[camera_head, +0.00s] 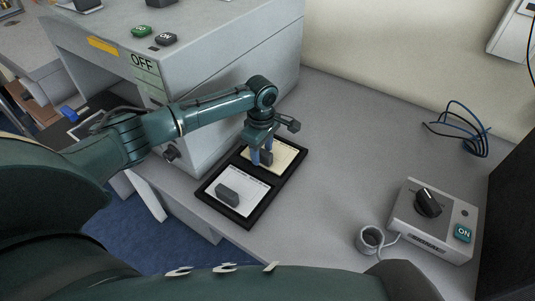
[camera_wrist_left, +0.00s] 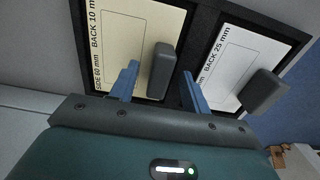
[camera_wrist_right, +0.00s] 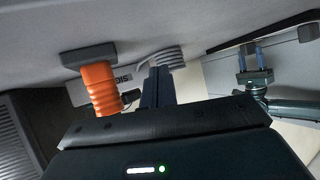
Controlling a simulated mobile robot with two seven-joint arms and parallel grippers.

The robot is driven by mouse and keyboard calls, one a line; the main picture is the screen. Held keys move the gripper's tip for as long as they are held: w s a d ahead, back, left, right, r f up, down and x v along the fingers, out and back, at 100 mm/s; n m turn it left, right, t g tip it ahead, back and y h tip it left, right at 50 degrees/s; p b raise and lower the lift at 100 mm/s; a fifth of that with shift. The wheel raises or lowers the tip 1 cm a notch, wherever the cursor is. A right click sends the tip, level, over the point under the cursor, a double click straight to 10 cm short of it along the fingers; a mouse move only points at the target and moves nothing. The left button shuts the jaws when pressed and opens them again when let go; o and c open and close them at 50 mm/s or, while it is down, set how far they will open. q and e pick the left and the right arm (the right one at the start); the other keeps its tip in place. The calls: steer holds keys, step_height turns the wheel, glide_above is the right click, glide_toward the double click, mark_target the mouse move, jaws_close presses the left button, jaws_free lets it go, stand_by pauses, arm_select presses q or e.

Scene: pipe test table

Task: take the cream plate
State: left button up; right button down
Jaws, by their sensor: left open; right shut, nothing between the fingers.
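The cream plate (camera_head: 287,155) lies in the back compartment of a black tray (camera_head: 262,209) on the grey table. It carries printed text and an upright dark grey grip block, which shows in the left wrist view (camera_wrist_left: 162,72). My left gripper (camera_head: 262,161) is open over the plate, its blue fingers on either side of the block. Whether they touch it I cannot tell. In the head view the fingers hide part of the plate. My right gripper (camera_wrist_right: 158,72) is shut and empty, away from the tray. It is not visible in the head view.
A white plate (camera_head: 247,185) with its own grey block (camera_head: 228,194) lies in the tray's front compartment. A large grey cabinet (camera_head: 215,55) stands close behind the left arm. A control box (camera_head: 433,218) and a grey ring (camera_head: 370,238) are at right. An orange ribbed part (camera_wrist_right: 100,88) is near the right gripper.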

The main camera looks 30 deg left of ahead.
arm_select(q)
steer(key=shift+f, duration=0.5)
jaws_close()
